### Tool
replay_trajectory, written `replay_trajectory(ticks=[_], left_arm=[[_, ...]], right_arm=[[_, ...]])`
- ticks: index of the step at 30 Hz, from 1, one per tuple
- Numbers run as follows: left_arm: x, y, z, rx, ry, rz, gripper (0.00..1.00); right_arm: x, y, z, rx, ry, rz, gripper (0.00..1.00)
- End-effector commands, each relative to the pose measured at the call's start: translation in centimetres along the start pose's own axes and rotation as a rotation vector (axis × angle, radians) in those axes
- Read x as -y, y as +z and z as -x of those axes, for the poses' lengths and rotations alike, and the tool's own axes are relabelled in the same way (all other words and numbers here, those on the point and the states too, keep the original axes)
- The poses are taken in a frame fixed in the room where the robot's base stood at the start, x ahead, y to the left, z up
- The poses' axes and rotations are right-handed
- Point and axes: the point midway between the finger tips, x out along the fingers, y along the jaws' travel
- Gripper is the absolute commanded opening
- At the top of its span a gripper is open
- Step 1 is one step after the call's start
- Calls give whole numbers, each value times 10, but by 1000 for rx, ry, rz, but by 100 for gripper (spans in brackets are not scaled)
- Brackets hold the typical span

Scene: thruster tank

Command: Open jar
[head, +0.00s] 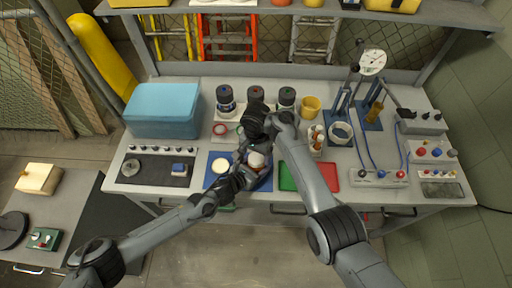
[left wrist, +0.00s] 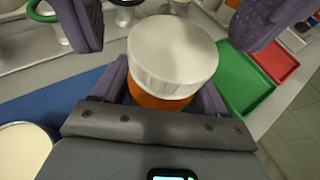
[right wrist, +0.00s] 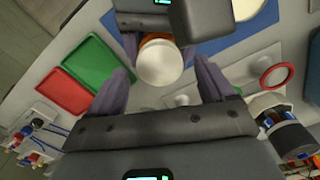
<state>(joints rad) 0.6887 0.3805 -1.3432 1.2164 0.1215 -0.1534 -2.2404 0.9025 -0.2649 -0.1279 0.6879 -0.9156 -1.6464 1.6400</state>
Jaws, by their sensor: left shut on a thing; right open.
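The jar (head: 257,160) has an orange body and a white ribbed lid (left wrist: 172,52). It is over the blue mat (head: 211,181) at the bench's front middle. My left gripper (head: 240,176) is shut on the orange body, below the lid. The lid is on the jar, and its top also shows in the right wrist view (right wrist: 160,62). My right gripper (head: 256,142) is above the jar, pointing down. Its open fingers stand on either side of the lid, with gaps. My right arm hides part of the jar in the head view.
A cream round piece (head: 221,166) lies on the mat left of the jar. A green tray (head: 288,180) and a red tray (head: 329,178) are to the right. Several dark-topped containers (head: 226,97) stand behind. A blue box (head: 163,108) is at the back left.

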Motion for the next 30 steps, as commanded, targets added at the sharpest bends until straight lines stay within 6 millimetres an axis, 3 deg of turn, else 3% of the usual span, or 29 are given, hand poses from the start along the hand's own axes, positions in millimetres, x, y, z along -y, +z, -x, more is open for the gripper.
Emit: replay_trajectory(ticks=[6, 15, 27, 30], left_arm=[[0, 0, 0, -1, 0, 0, 0], [0, 0, 0, -1, 0, 0, 0], [0, 0, 0, 0, 0, 0, 0], [0, 0, 0, 0, 0, 0, 0]], right_arm=[[-1, -1, -13, -2, 0, -2, 82], [-1, -1, -15, -1, 0, -1, 82], [-1, -1, -15, -1, 0, -1, 23], [-1, -1, -15, -1, 0, -1, 22]])
